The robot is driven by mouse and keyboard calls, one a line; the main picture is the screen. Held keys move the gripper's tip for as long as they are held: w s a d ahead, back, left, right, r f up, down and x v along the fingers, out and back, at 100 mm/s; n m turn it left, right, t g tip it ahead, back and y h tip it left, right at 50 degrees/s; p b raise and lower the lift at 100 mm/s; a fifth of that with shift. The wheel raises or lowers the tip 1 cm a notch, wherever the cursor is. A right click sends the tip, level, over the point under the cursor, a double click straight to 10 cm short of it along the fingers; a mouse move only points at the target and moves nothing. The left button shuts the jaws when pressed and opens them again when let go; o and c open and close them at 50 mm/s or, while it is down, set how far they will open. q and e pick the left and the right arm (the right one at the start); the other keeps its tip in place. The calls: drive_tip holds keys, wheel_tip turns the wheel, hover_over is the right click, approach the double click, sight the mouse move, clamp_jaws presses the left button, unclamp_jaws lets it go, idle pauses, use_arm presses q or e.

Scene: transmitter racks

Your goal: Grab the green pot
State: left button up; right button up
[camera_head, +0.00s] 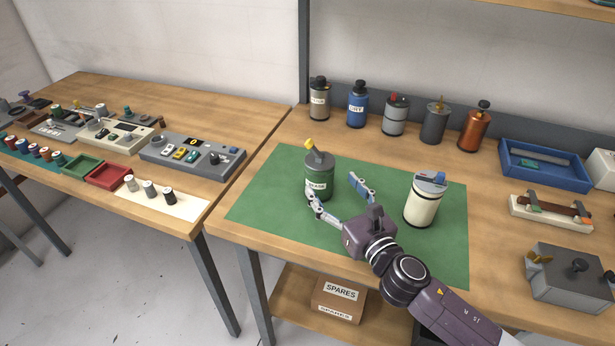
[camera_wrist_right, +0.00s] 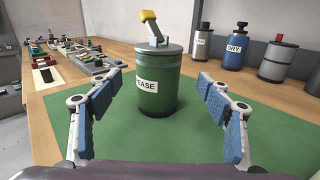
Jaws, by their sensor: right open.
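The green pot (camera_head: 319,176) stands upright on the green mat (camera_head: 262,200). It has a grey lid with a yellow-tipped lever and a white label whose visible letters read "EASE". In the right wrist view the pot (camera_wrist_right: 158,90) stands ahead, between the two fingers and beyond their tips. My right gripper (camera_head: 338,186) is open and empty, just in front of the pot in the head view, with blue finger pads apart on either side. No contact with the pot shows. My left gripper is not in view.
A cream canister (camera_head: 421,202) with a blue-topped lid stands on the mat, right of my right gripper. Several canisters, including a blue one (camera_head: 357,106), line the back. A grey metal box (camera_head: 568,277) sits at the right. The mat's left part is clear.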

sight(319, 166)
drive_tip(key=shift+r, duration=0.1)
drive_tip(key=shift+w+a+r+p, duration=0.2)
drive_tip(key=shift+w+a+p, duration=0.1)
drive_tip(key=shift+w, duration=0.2)
drive_tip(key=shift+w+a+r+p, duration=0.2)
drive_tip(key=shift+w+a, duration=0.1)
drive_tip(key=shift+w, duration=0.2)
drive_tip(key=shift+w+a+r+p, duration=0.2)
drive_tip(key=shift+w+a, duration=0.15)
drive_tip(key=shift+w, duration=0.2)
drive_tip(key=shift+w+a+r+p, duration=0.15)
drive_tip(key=shift+w+a, duration=0.15)
drive_tip(key=shift+w, duration=0.25)
drive_tip(key=shift+x, duration=0.8)
drive_tip(key=shift+w+f, duration=0.2)
drive_tip(key=shift+f, duration=0.05)
drive_tip(key=shift+c, duration=0.4)
drive_tip(key=c, duration=1.5)
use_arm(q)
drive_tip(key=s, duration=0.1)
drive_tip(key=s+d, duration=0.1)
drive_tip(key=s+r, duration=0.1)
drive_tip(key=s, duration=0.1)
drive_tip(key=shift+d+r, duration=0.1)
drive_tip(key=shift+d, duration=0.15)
use_arm(e)
drive_tip(key=shift+r, duration=0.1)
drive_tip(key=shift+c, duration=0.2)
